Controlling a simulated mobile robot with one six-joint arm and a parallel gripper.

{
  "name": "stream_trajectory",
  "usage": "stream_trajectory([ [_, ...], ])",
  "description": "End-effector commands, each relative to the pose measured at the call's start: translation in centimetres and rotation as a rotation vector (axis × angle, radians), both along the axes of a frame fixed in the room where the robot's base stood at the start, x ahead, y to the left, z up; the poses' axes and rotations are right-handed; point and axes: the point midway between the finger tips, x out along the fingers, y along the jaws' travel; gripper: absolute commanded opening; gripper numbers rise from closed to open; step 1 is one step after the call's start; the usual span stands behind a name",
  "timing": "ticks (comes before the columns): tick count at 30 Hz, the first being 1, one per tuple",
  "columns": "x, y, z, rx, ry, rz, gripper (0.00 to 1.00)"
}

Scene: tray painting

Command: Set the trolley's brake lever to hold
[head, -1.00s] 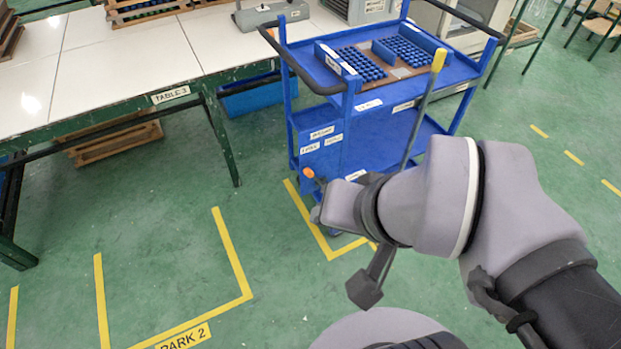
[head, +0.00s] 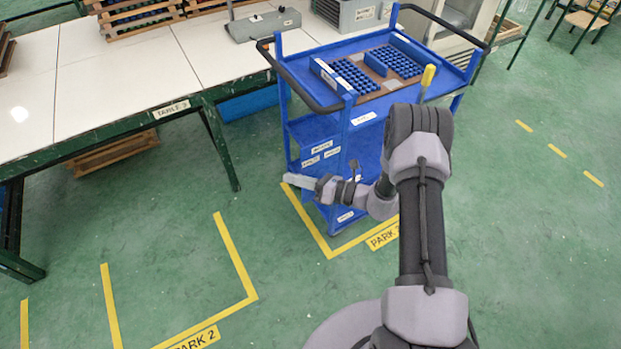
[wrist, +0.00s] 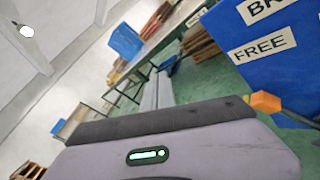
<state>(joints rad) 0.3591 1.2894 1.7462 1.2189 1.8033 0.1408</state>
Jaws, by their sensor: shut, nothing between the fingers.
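The blue trolley (head: 368,140) stands beside the table, with BRAKE, FREE and HOLD labels on its end panel. The brake lever's orange knob (wrist: 265,102) shows in the wrist view below the FREE label (wrist: 263,48), close to the edge of my gripper's body; contact cannot be told. In the head view the knob is hidden, apparently behind my gripper. My gripper (head: 289,178) is shut and empty, reaching leftward in front of the panel's lower part. Its fingers (wrist: 158,88) point away into the room in the wrist view.
The trolley's top holds trays of blue pieces (head: 355,77). A yellow-topped pole (head: 428,76) rises near my arm. Table 3 (head: 120,85) stands on the left with crates beneath it. Yellow lines mark Park 2 (head: 190,338) and the trolley's bay. The floor between is clear.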

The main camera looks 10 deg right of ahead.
Motion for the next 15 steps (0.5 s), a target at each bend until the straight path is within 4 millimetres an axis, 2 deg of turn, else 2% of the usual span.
stream_trajectory([
  [1,-0.2,-1.3,-3.0,0.067,0.068,-0.094,0.00],
  [3,-0.6,-3.3,-7.3,0.158,0.147,-0.235,0.00],
  [7,-2.7,-6.2,-13.8,0.271,0.251,-0.442,0.00],
  [10,-4.1,-7.4,-16.6,0.317,0.291,-0.537,0.00],
  [12,-4.7,-7.8,-17.6,0.331,0.305,-0.569,0.00],
  [15,-4.9,-7.9,-18.0,0.336,0.309,-0.580,0.00],
])
